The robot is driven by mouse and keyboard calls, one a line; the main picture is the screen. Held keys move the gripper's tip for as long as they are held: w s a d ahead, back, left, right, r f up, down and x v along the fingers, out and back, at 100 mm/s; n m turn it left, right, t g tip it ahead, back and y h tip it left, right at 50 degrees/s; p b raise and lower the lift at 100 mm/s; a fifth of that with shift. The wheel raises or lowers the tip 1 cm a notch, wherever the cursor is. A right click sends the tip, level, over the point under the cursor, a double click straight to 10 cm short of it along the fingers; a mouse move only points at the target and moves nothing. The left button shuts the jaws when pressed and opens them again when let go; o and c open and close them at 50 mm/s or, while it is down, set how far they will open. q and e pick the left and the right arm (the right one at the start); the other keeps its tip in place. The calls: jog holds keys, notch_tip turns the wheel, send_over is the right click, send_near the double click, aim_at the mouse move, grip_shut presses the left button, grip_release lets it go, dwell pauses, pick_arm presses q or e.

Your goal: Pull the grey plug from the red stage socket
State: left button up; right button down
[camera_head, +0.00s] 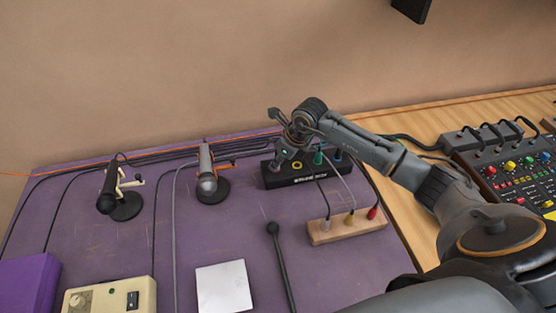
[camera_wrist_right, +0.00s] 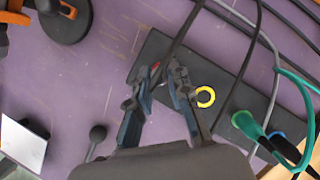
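A black socket box (camera_head: 305,174) lies on the purple table. It also shows in the wrist view (camera_wrist_right: 226,92). My right gripper (camera_head: 284,153) is over its left end. In the wrist view the two fingertips of my right gripper (camera_wrist_right: 159,78) stand a small distance apart. A bit of red (camera_wrist_right: 155,67) shows between them, and a dark cable (camera_wrist_right: 185,28) runs down to that spot. The grey plug and most of the red socket are hidden by the fingers, so contact is unclear. My left gripper is not in view.
A yellow-ringed socket (camera_wrist_right: 205,97) and a green plug (camera_wrist_right: 246,123) are close by on the box. A mixer (camera_head: 510,165) stands at the right.

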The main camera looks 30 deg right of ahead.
jog(key=shift+r, duration=0.2)
jog(key=shift+r+p, duration=0.5)
jog(key=shift+r, duration=0.2)
jog(key=shift+r, duration=0.3)
jog(key=shift+r+p, duration=0.5)
jog(key=shift+r, duration=0.05)
jog(key=shift+r+p, duration=0.4)
jog(key=shift+r, duration=0.45)
